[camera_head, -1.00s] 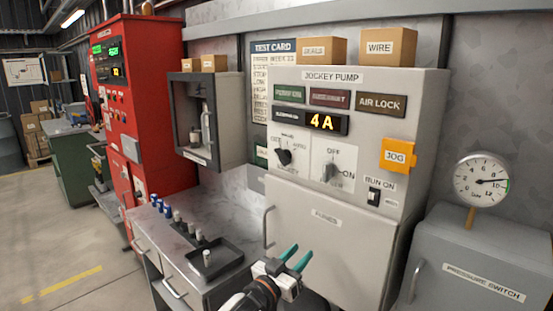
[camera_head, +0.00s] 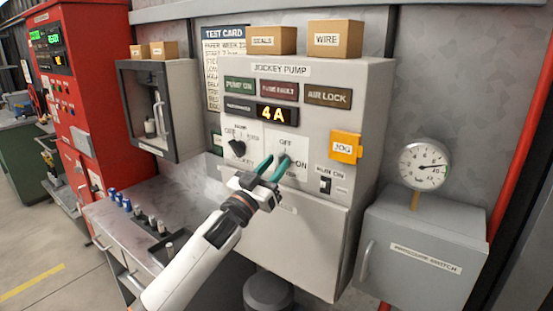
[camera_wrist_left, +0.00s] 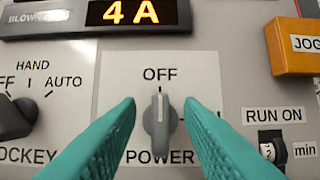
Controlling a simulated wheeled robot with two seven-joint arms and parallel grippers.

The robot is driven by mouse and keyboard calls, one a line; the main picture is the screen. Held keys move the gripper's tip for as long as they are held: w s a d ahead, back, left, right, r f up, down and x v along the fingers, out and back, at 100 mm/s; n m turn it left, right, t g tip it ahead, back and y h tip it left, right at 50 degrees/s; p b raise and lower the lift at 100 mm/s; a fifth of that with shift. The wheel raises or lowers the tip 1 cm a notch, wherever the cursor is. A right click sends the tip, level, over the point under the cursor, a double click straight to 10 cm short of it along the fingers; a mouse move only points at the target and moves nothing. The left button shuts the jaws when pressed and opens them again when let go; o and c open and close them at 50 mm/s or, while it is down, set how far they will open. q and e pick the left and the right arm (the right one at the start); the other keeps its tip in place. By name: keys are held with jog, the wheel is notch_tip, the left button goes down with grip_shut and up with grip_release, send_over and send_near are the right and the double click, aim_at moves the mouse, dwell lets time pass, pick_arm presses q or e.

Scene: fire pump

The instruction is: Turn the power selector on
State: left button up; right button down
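The power selector (camera_wrist_left: 158,128) is a grey knob on a white plate of the jockey pump panel. Its pointer stands upright towards OFF; the plate reads POWER below, and ON shows at the right in the head view. My left gripper (camera_head: 275,166) has teal fingers and is open in front of the selector. In the left wrist view its fingertips (camera_wrist_left: 160,106) lie on either side of the knob, with a gap at each side. I cannot tell how far in depth they reach. In the head view the fingers partly cover the knob (camera_head: 284,160). My right gripper is out of view.
A HAND/AUTO selector (camera_wrist_left: 12,118) is left of the power plate. An orange JOG block (camera_head: 345,146) and a RUN ON thumbwheel (camera_head: 326,185) are at the right. A 4A display (camera_head: 276,114) glows above. A grey bench (camera_head: 175,205) with small parts stands at the left.

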pick_arm(q)
jog(key=shift+w+d+r, duration=0.25)
jog(key=shift+w+d, duration=0.15)
jog(key=shift+w, duration=0.1)
jog(key=c, duration=0.7)
